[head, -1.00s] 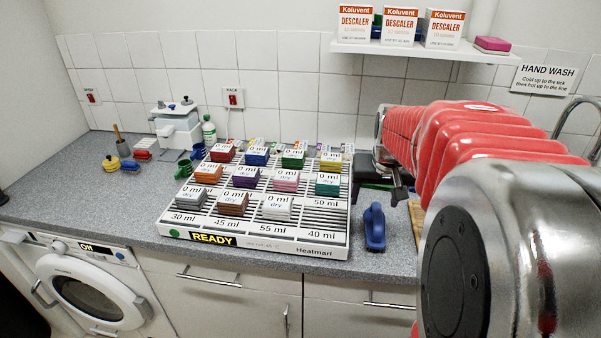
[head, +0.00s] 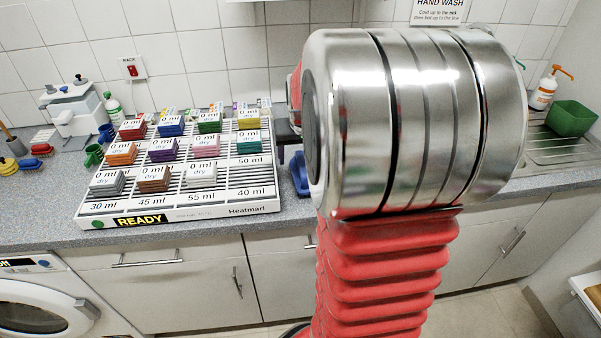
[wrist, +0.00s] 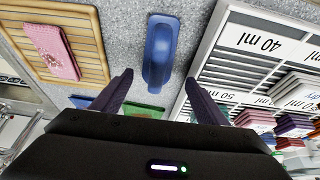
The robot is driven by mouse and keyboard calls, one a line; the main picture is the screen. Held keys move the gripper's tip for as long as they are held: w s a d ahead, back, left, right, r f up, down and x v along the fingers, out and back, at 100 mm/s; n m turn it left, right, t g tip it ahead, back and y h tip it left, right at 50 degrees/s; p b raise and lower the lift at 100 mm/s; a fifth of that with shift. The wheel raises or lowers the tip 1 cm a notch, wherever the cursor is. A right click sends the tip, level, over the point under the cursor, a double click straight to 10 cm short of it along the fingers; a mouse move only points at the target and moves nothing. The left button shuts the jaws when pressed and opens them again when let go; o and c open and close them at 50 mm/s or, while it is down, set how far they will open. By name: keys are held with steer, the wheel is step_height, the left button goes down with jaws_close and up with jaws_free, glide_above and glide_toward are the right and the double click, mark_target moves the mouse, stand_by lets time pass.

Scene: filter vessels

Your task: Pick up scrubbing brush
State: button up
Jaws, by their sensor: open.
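The scrubbing brush, a blue block with a looped handle, lies on the grey counter just right of the rack's front corner in the head view (head: 300,174), partly hidden by my arm. In the wrist view the blue brush (wrist: 160,50) lies lengthwise on the counter, beyond my fingertips and roughly centred between them. My gripper (wrist: 159,77) is open, with its two dark fingers spread and nothing between them.
A green item (wrist: 144,110) shows behind my fingers.

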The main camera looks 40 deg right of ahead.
steer(key=shift+x, duration=1.3)
steer(key=shift+s+x, duration=0.2)
steer(key=shift+x, duration=2.4)
steer(key=shift+d, duration=0.15)
steer(key=shift+c, duration=0.4)
steer(key=c, duration=1)
